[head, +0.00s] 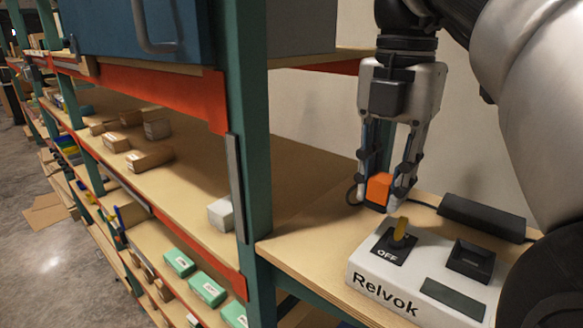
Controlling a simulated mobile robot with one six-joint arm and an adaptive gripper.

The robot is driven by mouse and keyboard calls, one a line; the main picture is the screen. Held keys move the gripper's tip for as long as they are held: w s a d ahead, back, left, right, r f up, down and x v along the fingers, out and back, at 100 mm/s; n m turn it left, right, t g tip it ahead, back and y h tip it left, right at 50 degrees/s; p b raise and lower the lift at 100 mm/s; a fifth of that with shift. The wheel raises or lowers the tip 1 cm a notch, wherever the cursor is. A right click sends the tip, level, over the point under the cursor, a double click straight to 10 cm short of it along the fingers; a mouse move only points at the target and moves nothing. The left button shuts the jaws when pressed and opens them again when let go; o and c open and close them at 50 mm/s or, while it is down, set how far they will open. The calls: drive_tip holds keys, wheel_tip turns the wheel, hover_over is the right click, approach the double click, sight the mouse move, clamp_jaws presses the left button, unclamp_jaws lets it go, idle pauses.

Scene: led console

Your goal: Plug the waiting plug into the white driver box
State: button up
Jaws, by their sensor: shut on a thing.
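My gripper (382,182) points down above the wooden worktop, its fingers shut on an orange plug (380,188) with a dark lower part. A short loop of black cable (353,194) shows at the plug's left. The white box (372,285) marked "Relvok" stands on the worktop in front of the gripper. Its top carries a yellow lever (400,229) on a black plate marked "OFF", a raised black square part with a recess (471,260), and a flat dark panel (452,298). The plug is behind the lever and apart from the box. Whether the plug touches the worktop cannot be told.
A long black block (484,218) with a thin cable lies behind the white box. A green shelf post (256,130) stands left of the worktop. Shelves there hold small cartons (150,157) and mint-green boxes (208,290). Bare worktop (305,245) lies left of the white box.

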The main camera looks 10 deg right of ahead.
drive_tip(key=shift+s+d+f, duration=0.15)
drive_tip(key=shift+s+d, duration=1.2)
drive_tip(key=shift+d, duration=0.35)
drive_tip(key=shift+s+d+f, duration=0.2)
drive_tip(key=shift+s+d, duration=1.15)
drive_tip(key=shift+d, duration=0.4)
drive_tip(key=shift+s+d+f, duration=0.15)
drive_tip(key=shift+s+d, duration=1.2)
drive_tip(key=shift+d, duration=0.35)
drive_tip(key=shift+f+b, duration=0.45)
drive_tip(key=shift+f, duration=1.6)
idle(0.8)
